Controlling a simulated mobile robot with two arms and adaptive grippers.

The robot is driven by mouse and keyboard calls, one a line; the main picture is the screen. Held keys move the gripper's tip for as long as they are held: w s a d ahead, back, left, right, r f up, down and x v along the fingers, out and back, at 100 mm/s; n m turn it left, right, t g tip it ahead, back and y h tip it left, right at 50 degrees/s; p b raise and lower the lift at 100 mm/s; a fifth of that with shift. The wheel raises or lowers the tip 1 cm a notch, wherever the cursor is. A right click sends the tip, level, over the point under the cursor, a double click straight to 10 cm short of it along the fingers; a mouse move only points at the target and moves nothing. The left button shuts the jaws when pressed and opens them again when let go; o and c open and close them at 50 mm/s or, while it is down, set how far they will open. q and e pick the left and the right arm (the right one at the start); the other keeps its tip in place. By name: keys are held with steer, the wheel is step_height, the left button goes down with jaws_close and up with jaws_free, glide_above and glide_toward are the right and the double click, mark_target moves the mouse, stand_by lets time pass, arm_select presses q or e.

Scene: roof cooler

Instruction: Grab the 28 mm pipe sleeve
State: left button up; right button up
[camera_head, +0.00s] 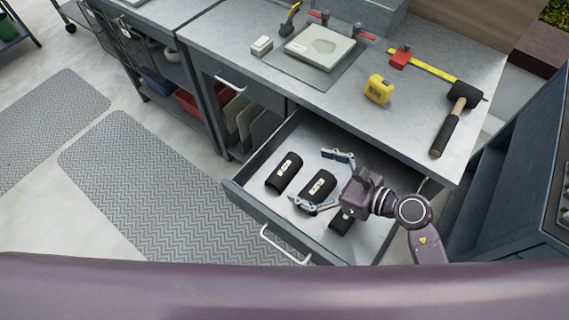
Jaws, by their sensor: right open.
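Three black pipe sleeves with pale labels lie in the open drawer (247,194): a left one (284,173), a middle one (318,185) and a right one (341,222). The label print is too small to read, so I cannot tell which is the 28 mm one. My right gripper (309,176) is open over the drawer, its fingers spread on either side of the middle sleeve. I cannot tell whether they touch it. The gripper body partly hides the right sleeve. My left gripper is not in view.
Patterned mats (150,190) cover the floor at left.

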mark_target(288, 171)
steer(key=shift+a+f+g, duration=0.2)
steer(key=shift+f+g, duration=0.1)
steer(key=shift+f, duration=0.2)
steer(key=shift+x, duration=0.85)
steer(key=shift+f+p+x, duration=0.2)
steer(key=shift+p+x, duration=0.1)
steer(key=shift+x, duration=1.05)
steer(key=shift+f+p+x, duration=0.15)
steer(key=shift+p+x, duration=0.15)
steer(key=shift+x, duration=1.1)
steer(key=shift+d, duration=0.2)
steer(key=shift+s, duration=0.1)
steer(key=shift+c, duration=0.4)
steer(key=c, duration=0.9)
